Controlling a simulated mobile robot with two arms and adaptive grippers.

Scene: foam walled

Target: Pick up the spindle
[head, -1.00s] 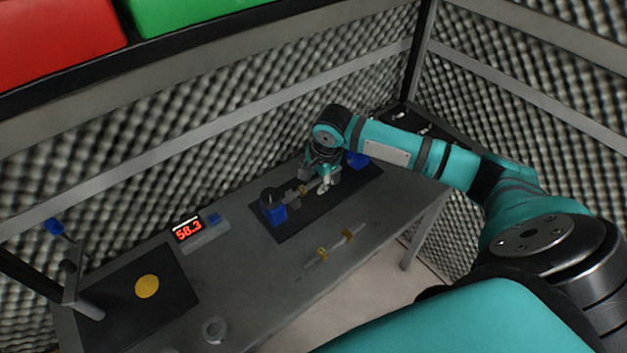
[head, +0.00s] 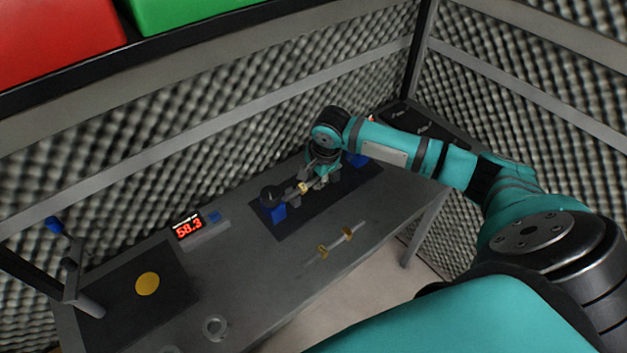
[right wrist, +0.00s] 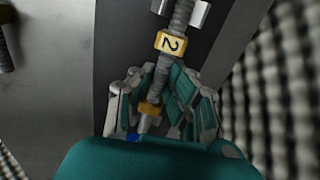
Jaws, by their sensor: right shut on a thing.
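The spindle (right wrist: 178,28) is a grey ribbed rod with yellow collars, one marked "2". In the head view its left part (head: 303,187) shows above the dark mat, between blue-based stands. My right gripper (head: 324,172) is over its right part. In the right wrist view my right gripper (right wrist: 160,92) has its fingers on both sides of the rod, shut on it between two yellow collars. The gripper hides part of the spindle in the head view, and I cannot tell whether it is clear of its supports. My left gripper is not in view.
A similar rod with yellow rings (head: 336,243) lies on the grey bench (head: 260,275) near its front edge. A blue stand (head: 274,212) is on the dark mat (head: 345,200). A red-digit display (head: 188,228) and a black pad with a yellow disc (head: 148,284) are at left.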

